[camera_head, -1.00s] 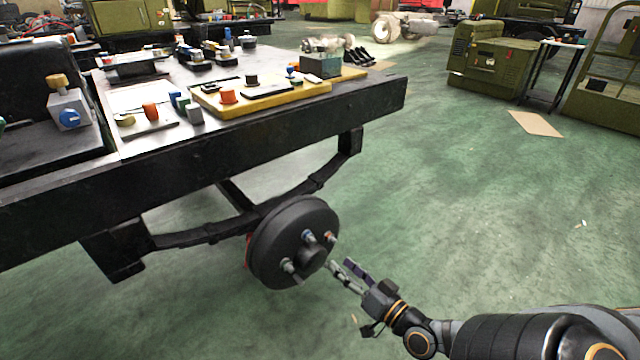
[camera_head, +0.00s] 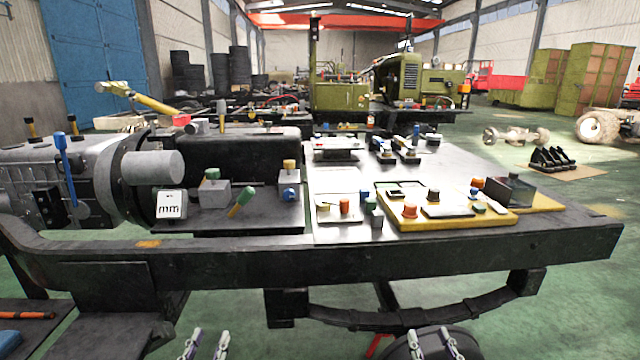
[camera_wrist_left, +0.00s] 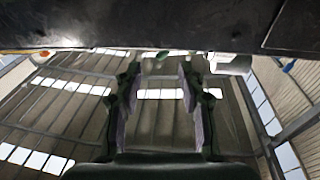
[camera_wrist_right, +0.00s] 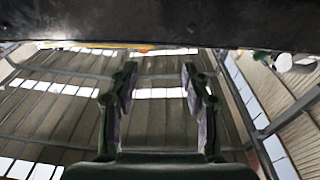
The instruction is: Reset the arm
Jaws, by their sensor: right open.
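My left gripper (camera_head: 206,344) shows at the bottom edge of the head view, left of centre, with its two fingers apart. My right gripper (camera_head: 434,345) shows at the bottom edge further right, with its fingers apart in front of the dark wheel hub (camera_head: 462,340). Both point upward, and my arms are out of the head view. In the left wrist view the left gripper (camera_wrist_left: 159,78) has nothing between its fingers. In the right wrist view the right gripper (camera_wrist_right: 158,78) is empty too. The roof lies behind the fingers in both.
A black chassis frame (camera_head: 420,258) crosses ahead of both grippers, and its underside fills the top of both wrist views. On it are a grey gearbox (camera_head: 60,180), a yellow tray (camera_head: 460,217) and several small parts. Green floor (camera_head: 590,300) is open at the right.

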